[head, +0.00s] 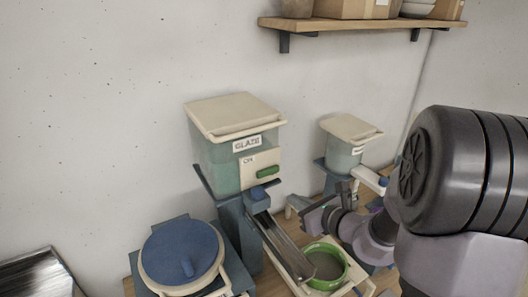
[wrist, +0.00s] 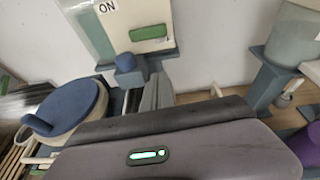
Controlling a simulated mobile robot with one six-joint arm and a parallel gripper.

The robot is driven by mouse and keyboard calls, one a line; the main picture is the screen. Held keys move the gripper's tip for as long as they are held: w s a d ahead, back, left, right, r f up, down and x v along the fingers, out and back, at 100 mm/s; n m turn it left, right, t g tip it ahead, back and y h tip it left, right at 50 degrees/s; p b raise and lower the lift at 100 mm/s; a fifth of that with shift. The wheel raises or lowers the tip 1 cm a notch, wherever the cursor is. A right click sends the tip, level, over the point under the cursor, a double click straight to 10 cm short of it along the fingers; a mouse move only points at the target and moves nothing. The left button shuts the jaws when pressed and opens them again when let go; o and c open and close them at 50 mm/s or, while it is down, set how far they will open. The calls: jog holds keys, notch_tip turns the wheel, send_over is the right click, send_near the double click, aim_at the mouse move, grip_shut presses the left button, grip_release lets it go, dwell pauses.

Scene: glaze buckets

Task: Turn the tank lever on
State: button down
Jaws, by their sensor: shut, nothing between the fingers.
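The tank (head: 218,160) is a pale green container with a cream lid and a GLAZE label, standing on a blue stand. A cream plate on its front reads ON, with a green lever (head: 267,171) lying roughly level at its lower right. The lever (wrist: 150,40) also shows in the wrist view, below and right of the ON label. A blue knob (head: 258,192) sits just below the plate. My gripper (head: 312,212) is right of and below the lever, apart from it, shut and empty. Its body fills the lower wrist view, and its fingertips are hard to make out there.
A metal chute (head: 279,243) slopes from the tank towards a green-rimmed bucket (head: 325,262). A blue-lidded bucket (head: 183,255) stands at the lower left. A smaller tank (head: 343,150) stands right of the tank. A wall shelf (head: 360,24) is above.

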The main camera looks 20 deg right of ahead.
aim_at(274, 176)
jog(key=shift+d+m, duration=0.4)
jog(key=shift+d, duration=0.25)
jog(key=w, duration=0.3)
jog(key=w+a+p, duration=0.1)
jog(key=w, duration=0.2)
jog(key=w+a, duration=0.1)
jog(key=w, duration=0.2)
jog(key=shift+w, duration=0.1)
jog(key=shift+r, duration=0.4)
jog(key=shift+f, duration=0.1)
